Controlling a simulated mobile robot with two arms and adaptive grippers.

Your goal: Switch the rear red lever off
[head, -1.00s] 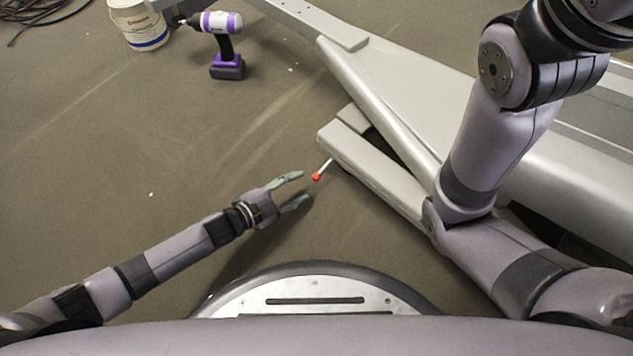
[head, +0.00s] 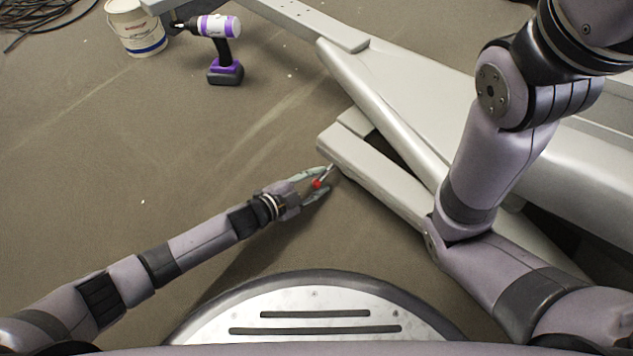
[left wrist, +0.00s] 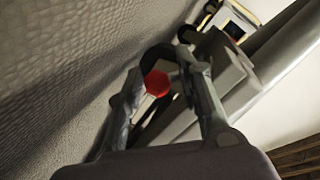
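The red lever knob (head: 317,184) sits on a short metal rod (head: 328,172) at the near-left end of the grey machine's rail (head: 375,178). My left gripper (head: 322,182) is open, with its fingers on either side of the knob. In the left wrist view the red knob (left wrist: 157,83) shows between the two fingers of my left gripper (left wrist: 165,70). I cannot tell whether a finger touches it. My right arm crosses the machine at the right, and its gripper is out of the picture.
A purple and white drill (head: 222,50) stands on the floor near a white bucket (head: 136,27) at the upper left. Dark cables (head: 40,15) lie in the top left corner. The floor left of the machine (head: 130,150) is mostly clear.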

